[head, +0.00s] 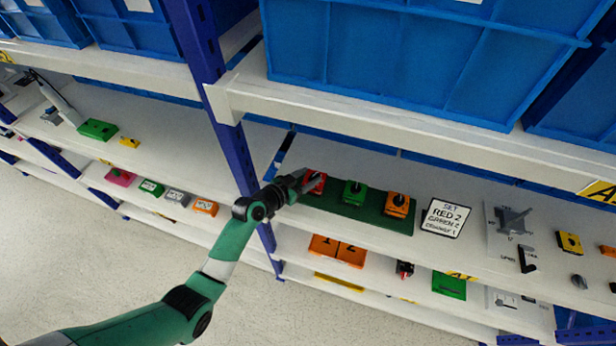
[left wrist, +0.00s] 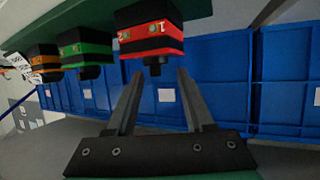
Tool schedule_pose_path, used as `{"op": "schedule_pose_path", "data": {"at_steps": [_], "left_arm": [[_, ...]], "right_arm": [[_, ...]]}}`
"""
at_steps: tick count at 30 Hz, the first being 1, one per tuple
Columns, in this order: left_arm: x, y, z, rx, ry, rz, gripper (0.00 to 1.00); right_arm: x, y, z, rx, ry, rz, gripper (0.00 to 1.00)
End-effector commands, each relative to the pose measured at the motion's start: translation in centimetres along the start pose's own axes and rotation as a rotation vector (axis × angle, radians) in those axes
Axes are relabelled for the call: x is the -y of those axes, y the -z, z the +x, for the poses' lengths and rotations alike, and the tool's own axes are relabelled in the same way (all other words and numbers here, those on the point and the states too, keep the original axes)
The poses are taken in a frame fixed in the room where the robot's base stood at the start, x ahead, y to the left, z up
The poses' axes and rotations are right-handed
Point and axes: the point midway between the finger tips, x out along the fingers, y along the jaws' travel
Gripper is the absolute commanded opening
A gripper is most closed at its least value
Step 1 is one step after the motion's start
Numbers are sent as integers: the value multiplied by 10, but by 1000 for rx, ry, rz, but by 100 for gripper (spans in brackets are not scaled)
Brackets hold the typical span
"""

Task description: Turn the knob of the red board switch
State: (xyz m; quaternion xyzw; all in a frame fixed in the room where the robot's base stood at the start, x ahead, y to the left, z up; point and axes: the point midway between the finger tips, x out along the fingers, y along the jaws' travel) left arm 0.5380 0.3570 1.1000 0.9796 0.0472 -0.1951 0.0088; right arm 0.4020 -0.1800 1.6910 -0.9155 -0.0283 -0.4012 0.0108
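The red switch (head: 317,186) sits at the left end of a dark green board (head: 345,208) on the shelf, beside a green switch (head: 354,191) and an orange switch (head: 398,203). My left gripper (head: 309,181) is at the red switch and partly covers it. In the left wrist view the red switch (left wrist: 150,42) appears upside down, with labels 1 and 2. Its dark knob (left wrist: 154,68) points towards the gap between the two fingertips. The left gripper (left wrist: 160,74) is open, a finger on each side of the knob. I cannot tell whether they touch it. My right gripper is not in view.
A blue upright post (head: 233,150) rises close to my left arm. Blue bins (head: 400,60) fill the shelf above. Other switch parts lie farther right and on lower shelves.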

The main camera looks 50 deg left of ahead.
Motion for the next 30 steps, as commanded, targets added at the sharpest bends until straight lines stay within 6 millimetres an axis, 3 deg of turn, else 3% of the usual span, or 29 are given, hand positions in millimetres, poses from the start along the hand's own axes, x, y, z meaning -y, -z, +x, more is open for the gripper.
{"op": "schedule_pose_path", "data": {"at_steps": [9, 14, 21, 25, 30], "left_arm": [[-1, 1, -8, 0, -2, 0, 53], [0, 1, -37, 0, 1, 0, 53], [0, 1, -93, 0, 2, -1, 53], [1, 0, -110, 0, 1, -1, 53], [0, 0, -117, 0, 0, -1, 53]], "right_arm": [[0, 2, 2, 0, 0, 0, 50], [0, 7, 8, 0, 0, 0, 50], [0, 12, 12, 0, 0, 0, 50], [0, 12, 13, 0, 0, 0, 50], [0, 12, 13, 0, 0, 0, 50]]}}
